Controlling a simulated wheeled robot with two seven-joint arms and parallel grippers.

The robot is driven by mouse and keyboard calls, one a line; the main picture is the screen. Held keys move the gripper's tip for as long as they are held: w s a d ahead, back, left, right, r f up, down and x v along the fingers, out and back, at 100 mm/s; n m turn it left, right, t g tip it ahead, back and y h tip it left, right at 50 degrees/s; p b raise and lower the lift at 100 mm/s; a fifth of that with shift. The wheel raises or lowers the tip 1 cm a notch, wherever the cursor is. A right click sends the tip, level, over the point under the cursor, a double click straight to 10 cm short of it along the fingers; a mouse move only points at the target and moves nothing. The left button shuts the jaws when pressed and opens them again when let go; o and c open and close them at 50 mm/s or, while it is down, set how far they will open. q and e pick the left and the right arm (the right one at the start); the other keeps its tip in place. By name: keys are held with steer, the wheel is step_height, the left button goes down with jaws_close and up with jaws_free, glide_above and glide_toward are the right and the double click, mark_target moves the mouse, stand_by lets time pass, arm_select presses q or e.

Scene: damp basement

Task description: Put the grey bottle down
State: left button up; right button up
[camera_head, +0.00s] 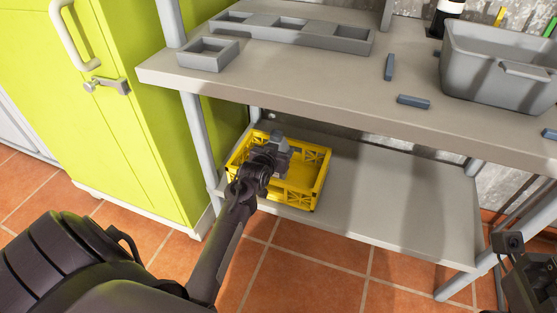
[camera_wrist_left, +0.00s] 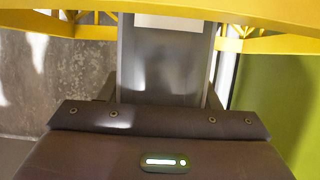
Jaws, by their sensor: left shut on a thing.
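My left gripper (camera_head: 277,152) reaches down into the yellow crate (camera_head: 312,182) on the lower shelf. It is shut on the grey bottle (camera_wrist_left: 165,65), which fills the space in front of the palm in the left wrist view. In the head view only a small part of the bottle (camera_head: 277,138) shows, as the gripper and wrist hide most of it. I cannot tell whether the bottle touches the crate floor. A part of my right gripper (camera_head: 514,246) shows at the lower right edge, and its jaws are unclear.
The bench top (camera_head: 300,65) overhangs the shelf (camera_head: 390,205). On top are a grey divided tray (camera_head: 345,40), a small square box (camera_head: 207,54), a grey bin (camera_head: 500,75) and blue-grey blocks (camera_head: 413,102). A green cabinet (camera_head: 140,140) stands left. The shelf right of the crate is clear.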

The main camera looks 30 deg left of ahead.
arm_select(q)
step_height(320, 180, down, 4)
steer(key=shift+r+b, duration=0.25)
steer(key=shift+b, duration=0.3)
steer(key=shift+r, duration=0.1)
steer(key=o, duration=0.6)
steer(key=shift+f, duration=0.2)
steer(key=o, duration=0.4)
steer(key=shift+o, duration=0.2)
